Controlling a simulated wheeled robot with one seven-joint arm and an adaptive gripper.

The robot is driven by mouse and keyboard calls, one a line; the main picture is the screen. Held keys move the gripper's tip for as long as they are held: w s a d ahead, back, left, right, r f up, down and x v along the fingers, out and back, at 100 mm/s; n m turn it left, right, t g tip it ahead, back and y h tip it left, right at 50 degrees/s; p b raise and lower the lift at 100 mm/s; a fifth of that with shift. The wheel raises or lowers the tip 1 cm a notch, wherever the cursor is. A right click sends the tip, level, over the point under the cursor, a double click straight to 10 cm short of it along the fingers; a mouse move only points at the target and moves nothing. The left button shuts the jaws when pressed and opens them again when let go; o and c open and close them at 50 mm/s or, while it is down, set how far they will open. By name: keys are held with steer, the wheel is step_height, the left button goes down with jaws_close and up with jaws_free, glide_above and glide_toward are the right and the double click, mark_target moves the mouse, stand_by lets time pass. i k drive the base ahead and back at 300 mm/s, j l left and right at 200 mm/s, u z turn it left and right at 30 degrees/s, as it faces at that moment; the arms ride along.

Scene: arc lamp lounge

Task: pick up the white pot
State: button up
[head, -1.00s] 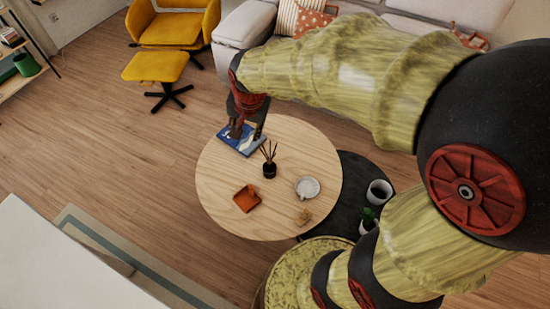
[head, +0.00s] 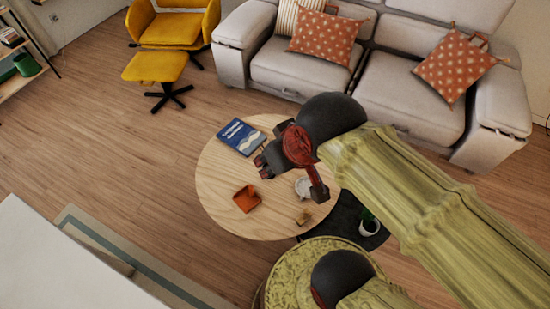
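A small white pot (head: 369,228) with a green plant stands on the dark lower table, right of the round wooden table. My arm passes close above it in the picture, and its rim is partly covered by leaves. My gripper (head: 291,178) is above the wooden table, up and left of the pot. Its two dark-tipped fingers look spread apart with nothing between them. A second pale cup-like pot, seen earlier behind the plant, is hidden by my arm now.
The wooden table (head: 222,185) holds a blue book (head: 241,137), an orange tray (head: 246,199), a white dish (head: 302,187) and a small tan object (head: 303,217). A grey sofa (head: 400,105) is behind.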

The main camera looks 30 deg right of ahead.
mark_target(368, 222)
steer(key=k+z, duration=0.1)
steer(key=z, duration=0.85)
steer(key=k+l+z, duration=0.1)
steer(key=z, duration=0.35)
steer(key=l+z, duration=0.15)
steer(key=z, duration=0.3)
steer(key=k, duration=0.35)
